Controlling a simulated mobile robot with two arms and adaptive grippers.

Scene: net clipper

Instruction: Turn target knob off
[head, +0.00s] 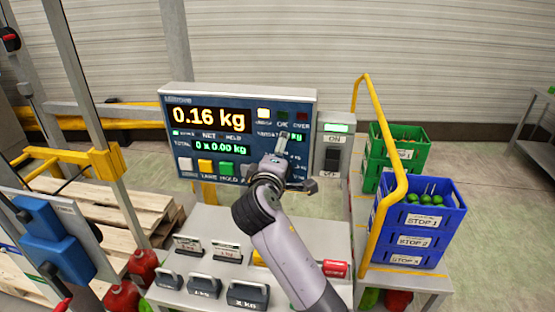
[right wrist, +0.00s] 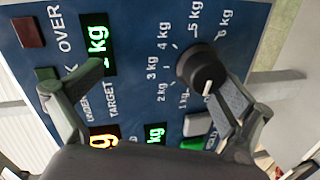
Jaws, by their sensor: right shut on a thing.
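The target knob (right wrist: 202,70) is a round black dial on a blue scale panel (right wrist: 130,25), ringed by kg marks from 1 to 6. In the head view my right gripper (head: 296,162) covers the knob. The scale display (head: 208,119) reads 0.16 kg. My left gripper is not in view.
A grey bench (head: 185,296) below the panel holds several weights (head: 247,293). Blue crates (head: 412,240) and green crates (head: 398,150) are farther right. Pallets (head: 105,198) lie left.

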